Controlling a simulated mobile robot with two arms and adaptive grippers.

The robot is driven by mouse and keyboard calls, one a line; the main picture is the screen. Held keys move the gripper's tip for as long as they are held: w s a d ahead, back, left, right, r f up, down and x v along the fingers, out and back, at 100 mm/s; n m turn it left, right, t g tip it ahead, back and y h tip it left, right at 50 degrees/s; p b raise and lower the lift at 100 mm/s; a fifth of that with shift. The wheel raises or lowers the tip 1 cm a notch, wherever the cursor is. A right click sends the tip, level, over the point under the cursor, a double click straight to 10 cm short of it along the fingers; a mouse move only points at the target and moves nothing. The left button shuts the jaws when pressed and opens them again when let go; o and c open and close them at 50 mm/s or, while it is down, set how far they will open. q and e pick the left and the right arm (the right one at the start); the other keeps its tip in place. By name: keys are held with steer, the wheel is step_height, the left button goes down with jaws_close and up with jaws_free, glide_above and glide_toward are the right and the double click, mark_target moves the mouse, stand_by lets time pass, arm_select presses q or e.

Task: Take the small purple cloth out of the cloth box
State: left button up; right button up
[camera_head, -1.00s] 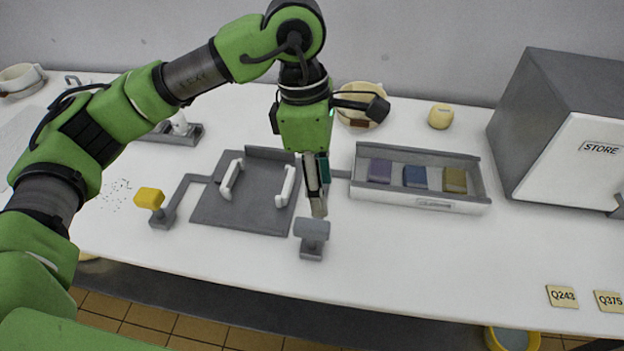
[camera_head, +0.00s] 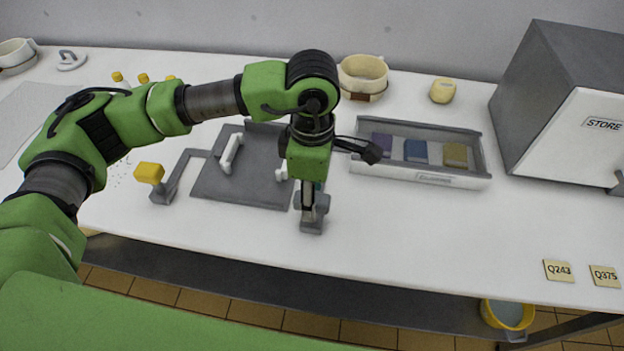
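The cloth box (camera_head: 425,178) is a long grey and white tray at the centre right of the table. Side by side in it lie the small purple cloth (camera_head: 382,146), a blue cloth (camera_head: 416,150) and an olive-yellow cloth (camera_head: 455,155). My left gripper (camera_head: 308,205) points down to the left of the box, over a grey T-shaped post (camera_head: 312,226) near the table's front. Its fingers overlap the post's top; I cannot tell whether they touch it or how far they are open. Part of my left wrist reaches close to the purple cloth's side. My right gripper is not in view.
A grey plate (camera_head: 215,185) with white handles lies left of the gripper, with a yellow-topped post (camera_head: 149,172) beside it. A cream pot (camera_head: 362,72) and a yellow object (camera_head: 443,90) stand behind. A grey STORE cabinet (camera_head: 560,80) is at right. The front-right table is mostly clear.

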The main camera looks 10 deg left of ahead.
arm_select(q)
steer(key=shift+f, duration=0.3)
steer(key=c, duration=1.2)
